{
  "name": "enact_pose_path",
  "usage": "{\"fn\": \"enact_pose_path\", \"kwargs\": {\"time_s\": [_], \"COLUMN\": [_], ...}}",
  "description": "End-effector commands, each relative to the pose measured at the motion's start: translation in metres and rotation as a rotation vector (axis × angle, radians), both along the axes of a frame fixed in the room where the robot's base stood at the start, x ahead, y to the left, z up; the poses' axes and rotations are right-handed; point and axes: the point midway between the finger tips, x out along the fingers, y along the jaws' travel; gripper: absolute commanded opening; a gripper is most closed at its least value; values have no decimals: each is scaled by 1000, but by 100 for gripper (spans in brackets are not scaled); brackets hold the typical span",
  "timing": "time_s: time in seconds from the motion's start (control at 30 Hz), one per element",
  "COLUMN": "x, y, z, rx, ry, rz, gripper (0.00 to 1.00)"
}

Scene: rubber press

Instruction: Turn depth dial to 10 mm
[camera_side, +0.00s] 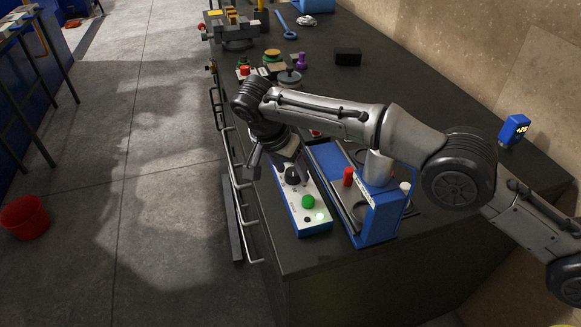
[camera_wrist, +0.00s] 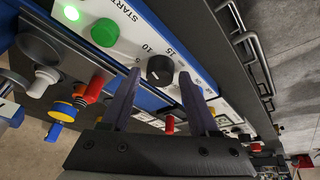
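The black depth dial (camera_wrist: 160,71) sits on the white face of a blue-edged control panel (camera_wrist: 118,22), with printed numbers including 10 and 15 around it. A small pale mark shows on the dial; I cannot tell exactly which number it points to. The dial also shows in the side view (camera_side: 292,176), partly under my gripper. My gripper (camera_wrist: 160,78) is open, its two dark fingers on either side of the dial in the wrist view, with visible gaps. I cannot tell whether the tips reach down to the dial's height.
On the panel are a green button (camera_side: 308,202) and a lit indicator (camera_side: 320,216). The blue press (camera_side: 378,218) with a red knob (camera_side: 348,176) stands close to the right. A bench vise (camera_side: 236,35) and small items lie farther back. The bench's left edge has handles.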

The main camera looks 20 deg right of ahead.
Motion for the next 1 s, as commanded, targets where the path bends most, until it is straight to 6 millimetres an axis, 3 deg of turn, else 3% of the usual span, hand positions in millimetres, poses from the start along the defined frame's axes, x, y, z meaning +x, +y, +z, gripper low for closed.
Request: {"fn": "enact_pose_path", "kwargs": {"time_s": [0.57,0.77,1.0], "x": [0,-1,-3], "y": [0,-1,-3], "z": [0,1,0], "rx": [0,-1,-1], "ry": [-1,-1,0], "rz": [19,141,403], "gripper": [73,73,73]}}
